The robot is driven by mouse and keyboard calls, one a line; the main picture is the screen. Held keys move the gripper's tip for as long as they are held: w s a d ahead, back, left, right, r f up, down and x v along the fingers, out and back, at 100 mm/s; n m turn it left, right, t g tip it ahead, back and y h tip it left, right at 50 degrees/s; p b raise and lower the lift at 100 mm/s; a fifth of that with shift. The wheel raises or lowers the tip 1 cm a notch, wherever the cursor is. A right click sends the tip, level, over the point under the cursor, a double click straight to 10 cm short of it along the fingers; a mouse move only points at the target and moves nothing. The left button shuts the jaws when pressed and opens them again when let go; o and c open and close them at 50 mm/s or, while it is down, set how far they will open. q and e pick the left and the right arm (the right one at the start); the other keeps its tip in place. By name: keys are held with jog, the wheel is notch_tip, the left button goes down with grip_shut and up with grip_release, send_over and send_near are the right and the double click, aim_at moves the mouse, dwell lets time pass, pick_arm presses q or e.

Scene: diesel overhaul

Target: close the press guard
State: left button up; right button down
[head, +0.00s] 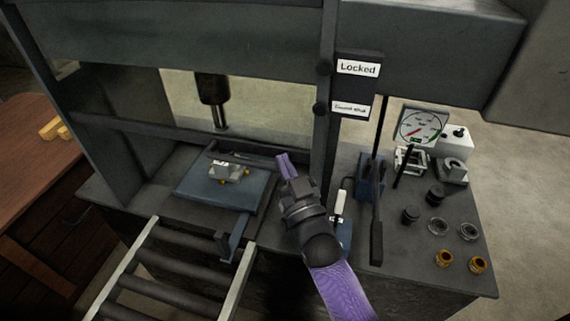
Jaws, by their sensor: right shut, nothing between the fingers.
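The press (170,35) is a dark grey frame with a black ram (212,90) hanging in its opening. A dark bar (240,160) lies low across the opening behind the blue plate; I cannot tell whether it belongs to the guard. No guard panel stands out clearly. My right gripper (284,160) has purple fingers, shut and empty, just right of the blue plate and by the right end of that bar. I cannot tell whether it touches the bar. My left gripper is not in view.
A blue plate (190,191) carries a small metal part (226,172). A roller conveyor (165,268) runs toward me. Right of the press are a "Locked" sign (358,68), a lever (376,215), a dial gauge (420,127) and several small rings and caps. A wooden table (30,150) is left.

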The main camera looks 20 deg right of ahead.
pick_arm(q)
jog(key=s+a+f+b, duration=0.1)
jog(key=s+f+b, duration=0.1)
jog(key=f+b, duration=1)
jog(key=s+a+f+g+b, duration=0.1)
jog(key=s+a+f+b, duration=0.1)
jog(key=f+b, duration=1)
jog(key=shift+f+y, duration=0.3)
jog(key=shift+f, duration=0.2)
pick_arm(e)
notch_tip(320, 180, down, 31)
jog(key=shift+s, duration=0.15)
notch_tip(320, 180, up, 6)
jog(key=w+p, duration=0.2)
jog(key=p, duration=0.1)
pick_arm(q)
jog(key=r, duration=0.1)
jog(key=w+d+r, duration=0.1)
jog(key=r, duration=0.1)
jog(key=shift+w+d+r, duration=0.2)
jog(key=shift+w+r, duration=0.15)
pick_arm(e)
jog(key=f+v, duration=0.1)
jog(key=v, duration=1)
